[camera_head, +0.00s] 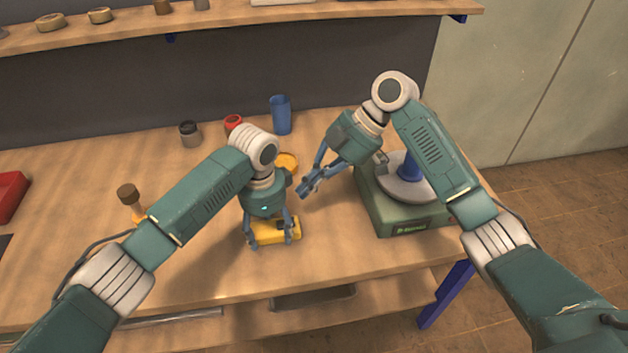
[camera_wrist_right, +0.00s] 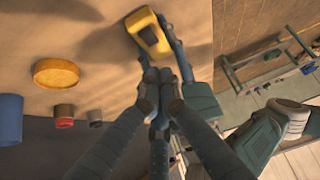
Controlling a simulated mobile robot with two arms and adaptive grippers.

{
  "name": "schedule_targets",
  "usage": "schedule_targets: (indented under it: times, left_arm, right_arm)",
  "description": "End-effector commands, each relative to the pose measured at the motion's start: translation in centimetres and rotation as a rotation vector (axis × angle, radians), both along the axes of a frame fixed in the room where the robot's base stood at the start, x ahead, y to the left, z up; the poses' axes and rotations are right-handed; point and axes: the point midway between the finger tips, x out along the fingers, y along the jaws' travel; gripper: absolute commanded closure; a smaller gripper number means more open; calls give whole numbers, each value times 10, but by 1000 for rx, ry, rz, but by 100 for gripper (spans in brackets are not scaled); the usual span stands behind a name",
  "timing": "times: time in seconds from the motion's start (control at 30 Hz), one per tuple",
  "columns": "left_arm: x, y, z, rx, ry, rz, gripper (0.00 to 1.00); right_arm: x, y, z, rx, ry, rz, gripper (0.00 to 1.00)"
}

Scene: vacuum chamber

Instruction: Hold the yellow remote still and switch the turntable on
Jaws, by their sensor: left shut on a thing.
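The yellow remote (camera_head: 268,232) lies on the table in the head view, and it also shows in the right wrist view (camera_wrist_right: 150,35) with a dark face. My left gripper (camera_head: 270,237) is lowered over it, with its fingers shut on its sides. The turntable (camera_head: 400,218) has a green base, a grey platter and a blue object on top; my right arm hides part of it. My right gripper (camera_head: 307,189) hangs between the remote and the turntable, above the table. Its fingertips are together and empty in the right wrist view (camera_wrist_right: 157,78).
Behind the grippers are a yellow round object (camera_head: 287,161), a blue cup (camera_head: 281,115), a red can (camera_head: 233,122) and a dark-lidded jar (camera_head: 190,133). A brown-topped object (camera_head: 128,196) stands left, near a red bin (camera_head: 10,195). The front middle table is clear.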

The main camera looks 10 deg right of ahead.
Motion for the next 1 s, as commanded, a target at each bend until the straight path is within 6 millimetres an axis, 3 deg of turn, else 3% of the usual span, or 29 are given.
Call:
schedule_targets:
  times: [0.23,0.43,1.0]
  left_arm:
    - [-1,1,-1,2,2,1,63]
    - [-1,1,-1,2,2,1,63]
    - [-1,1,-1,2,2,0,63]
  right_arm:
    - [-1,34,-43,2,3,1,100]
    - [-1,30,-71,0,3,-3,100]
    - [-1,26,-87,-1,3,-2,100]
